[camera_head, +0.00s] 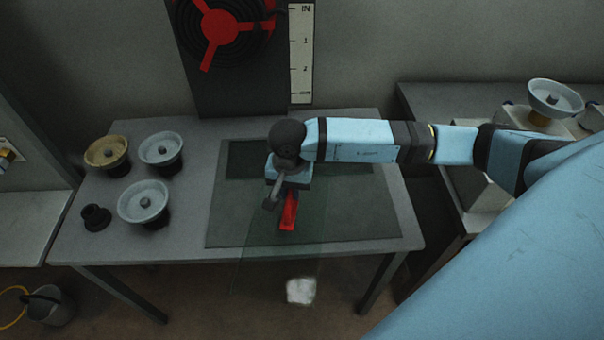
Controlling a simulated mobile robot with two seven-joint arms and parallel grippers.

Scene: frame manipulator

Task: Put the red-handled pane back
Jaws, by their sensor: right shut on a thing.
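My right gripper (276,197) reaches in from the right over the table and is shut on the red handle (288,212). The pane (282,256) on that handle is clear and faint. It seems to hang over the mat and past the table's front edge; its outline and tilt are hard to tell. A dark grey mat (355,222) lies under it, with a darker strip (240,160) along its back. The arm and gripper hide part of the strip and handle. My left gripper is out of view.
Several bowl-topped stands, one brass (107,152) and others pale (145,202), stand on the table's left beside a small black base (96,217). A dark panel with a red three-armed wheel (219,27) and a white scale (301,55) rise behind. A bench (430,98) stands right.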

